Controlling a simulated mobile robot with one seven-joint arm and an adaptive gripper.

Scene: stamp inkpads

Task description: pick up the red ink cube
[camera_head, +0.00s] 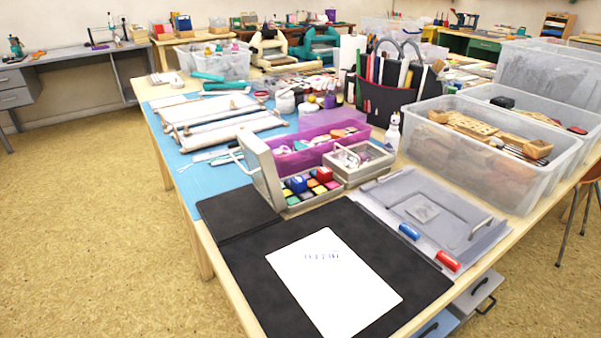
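A grey open case (266,177) stands on the table with its lid raised on the left. It holds several coloured ink cubes in rows. A red ink cube (324,174) sits at the back right of the case, and a blue cube (297,184) sits at the left. Both seem to stand higher than the yellow, green, pink and dark cubes around them. A red piece (448,261) and a blue piece (409,231) lie apart on the front edge of a grey tray. My gripper is not in view.
A white sheet (332,285) lies on a black mat (245,262) in front of the case. A second grey box (358,161), a purple bin (290,163) and a white bottle (392,133) crowd behind it. The grey tray (470,207) and clear bins (480,180) stand to the right.

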